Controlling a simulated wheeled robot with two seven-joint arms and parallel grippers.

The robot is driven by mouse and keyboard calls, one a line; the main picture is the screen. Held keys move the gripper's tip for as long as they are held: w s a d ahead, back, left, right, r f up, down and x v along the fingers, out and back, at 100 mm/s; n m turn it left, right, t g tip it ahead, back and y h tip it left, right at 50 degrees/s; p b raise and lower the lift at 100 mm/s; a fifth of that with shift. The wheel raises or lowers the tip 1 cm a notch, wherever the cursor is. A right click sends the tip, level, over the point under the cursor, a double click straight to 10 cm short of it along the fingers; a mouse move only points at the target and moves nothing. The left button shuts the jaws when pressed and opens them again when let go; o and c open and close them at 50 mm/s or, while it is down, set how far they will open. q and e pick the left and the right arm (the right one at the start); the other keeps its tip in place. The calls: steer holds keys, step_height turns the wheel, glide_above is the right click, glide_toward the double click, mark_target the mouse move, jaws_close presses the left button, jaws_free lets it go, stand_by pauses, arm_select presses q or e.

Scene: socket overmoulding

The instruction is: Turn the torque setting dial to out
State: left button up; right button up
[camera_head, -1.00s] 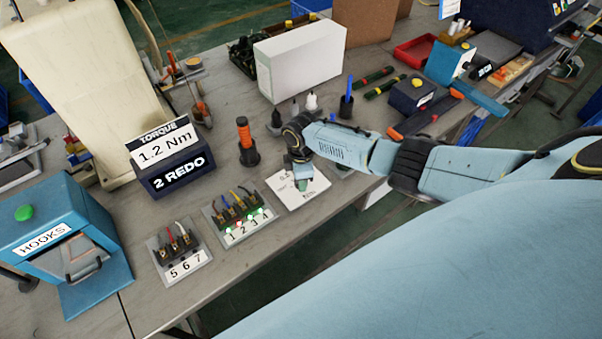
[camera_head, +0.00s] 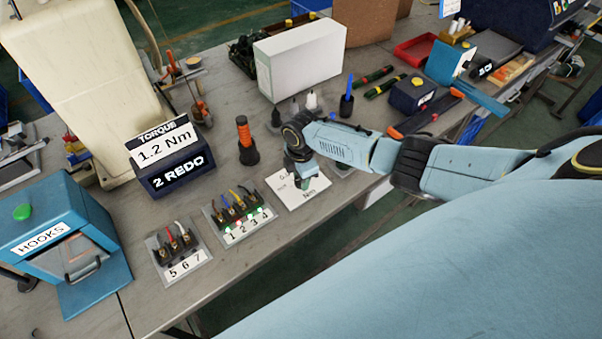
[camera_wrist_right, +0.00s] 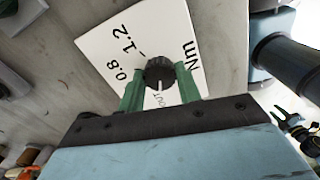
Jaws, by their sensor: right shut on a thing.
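The torque setting dial (camera_wrist_right: 159,71) is a small dark knob on a white plate (camera_wrist_right: 115,42) marked 0.8, 1.2, Nm and OUT. My right gripper (camera_wrist_right: 160,78) has its green fingers shut on the dial, one on either side. In the head view, my right gripper (camera_head: 305,181) covers the dial above the white plate (camera_head: 312,198). My left gripper is not in view.
A block (camera_head: 175,172) reads "TORQUE 1.2 Nm" and "2 REDO". A white box (camera_head: 300,62) is at the back. The table's front edge is close to the plate.

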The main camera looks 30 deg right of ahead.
steer(key=shift+w, duration=0.1)
steer(key=o, duration=1)
step_height(320, 180, up, 14)
steer(key=p, duration=0.2)
steer(key=shift+f, duration=0.25)
